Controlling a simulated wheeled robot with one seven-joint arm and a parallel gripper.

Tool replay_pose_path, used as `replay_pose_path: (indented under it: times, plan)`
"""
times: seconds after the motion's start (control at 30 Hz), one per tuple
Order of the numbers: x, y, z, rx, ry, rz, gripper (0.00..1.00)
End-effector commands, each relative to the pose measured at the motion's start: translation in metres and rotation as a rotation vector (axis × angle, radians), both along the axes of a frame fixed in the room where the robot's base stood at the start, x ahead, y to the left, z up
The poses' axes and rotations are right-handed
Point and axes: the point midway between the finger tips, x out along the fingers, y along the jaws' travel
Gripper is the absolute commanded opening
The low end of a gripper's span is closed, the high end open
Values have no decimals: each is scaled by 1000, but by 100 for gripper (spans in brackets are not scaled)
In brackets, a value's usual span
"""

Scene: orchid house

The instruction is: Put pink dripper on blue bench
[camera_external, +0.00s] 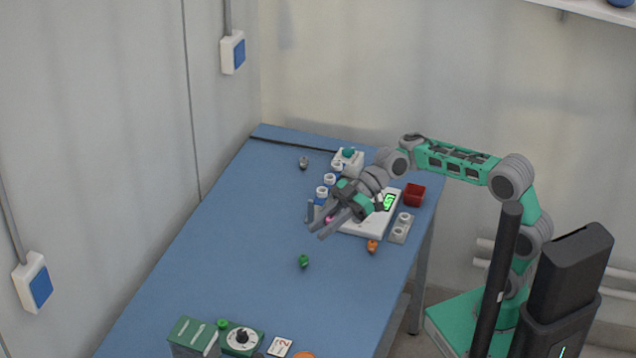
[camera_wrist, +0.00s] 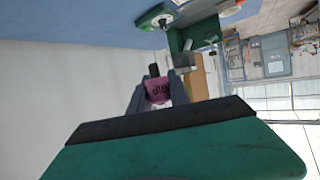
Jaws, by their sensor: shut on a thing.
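The pink dripper (camera_external: 329,219) is small and mostly hidden by the fingers in the external view. In the wrist view the pink dripper (camera_wrist: 158,88) sits between the fingertips, with dark marks on its face. My gripper (camera_external: 317,221) is shut on it, over the middle of the blue bench (camera_external: 215,260), in front of the white scale. The fingers also show in the wrist view (camera_wrist: 157,98). I cannot tell how high the dripper is above the bench top.
A white scale (camera_external: 360,224) with a green display stands beside my gripper. A green dripper (camera_external: 304,261), an orange dripper (camera_external: 372,246) and a red box (camera_external: 414,195) are close by. Green equipment (camera_external: 193,337) stands at the front. The bench's left half is clear.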

Motion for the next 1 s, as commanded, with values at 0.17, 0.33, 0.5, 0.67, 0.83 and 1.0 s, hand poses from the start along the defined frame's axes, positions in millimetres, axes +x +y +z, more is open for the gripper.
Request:
replay_pose_path:
  times: [0.17,0.33,0.5,0.67,0.83,1.0]
  plan:
    - [-46,30,-15,-1,1,65,0]
    - [-76,54,-30,-1,1,69,0]
    - [-78,72,-50,-2,1,-16,0]
    - [-44,75,-64,-1,0,-160,0]
    - [1,69,-81,-1,0,-325,0]
    - [46,60,-85,1,-1,-487,0]
